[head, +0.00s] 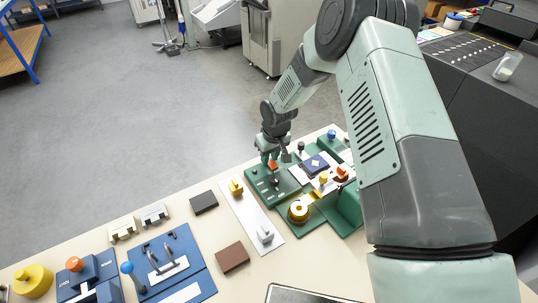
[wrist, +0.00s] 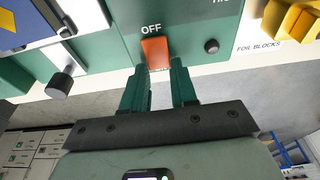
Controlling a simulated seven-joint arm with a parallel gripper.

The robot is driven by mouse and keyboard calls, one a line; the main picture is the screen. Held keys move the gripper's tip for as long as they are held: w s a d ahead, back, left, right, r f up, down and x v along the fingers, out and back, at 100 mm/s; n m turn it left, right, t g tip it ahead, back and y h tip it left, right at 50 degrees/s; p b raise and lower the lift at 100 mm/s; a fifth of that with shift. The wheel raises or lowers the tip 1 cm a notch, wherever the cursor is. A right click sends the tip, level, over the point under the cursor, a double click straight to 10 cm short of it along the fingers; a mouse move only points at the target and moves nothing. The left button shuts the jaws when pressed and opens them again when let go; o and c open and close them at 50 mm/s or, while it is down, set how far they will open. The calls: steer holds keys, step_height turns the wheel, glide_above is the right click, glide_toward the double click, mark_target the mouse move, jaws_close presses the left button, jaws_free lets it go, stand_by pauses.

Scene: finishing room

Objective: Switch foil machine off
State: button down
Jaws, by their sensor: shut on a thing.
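The foil machine (head: 258,188) is a green unit on the cream table, right of centre in the head view. Its orange switch (wrist: 155,52) is on the green panel (wrist: 190,42) in the wrist view, just below a white "OFF" label. The switch also shows as a small orange spot in the head view (head: 272,165). My gripper (wrist: 160,70) has its two green fingers on either side of the switch's near end and is shut on it. In the head view my gripper (head: 272,153) points down at the panel.
A black knob (wrist: 60,85) and a small dark button (wrist: 211,46) flank the switch. Yellow blocks (wrist: 292,20) lie at upper right. A gold roll (head: 298,212), a white plate (head: 250,213) and a blue unit (head: 185,262) share the table. My arm covers the right side.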

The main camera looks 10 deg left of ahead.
mark_target(275, 167)
steer(key=shift+t+y, duration=0.3)
steer(key=c, duration=0.9)
jaws_free()
steer(key=shift+r, duration=0.1)
steer(key=v, duration=1)
steer(key=shift+s+d+r, duration=0.1)
steer(key=shift+r, duration=0.25)
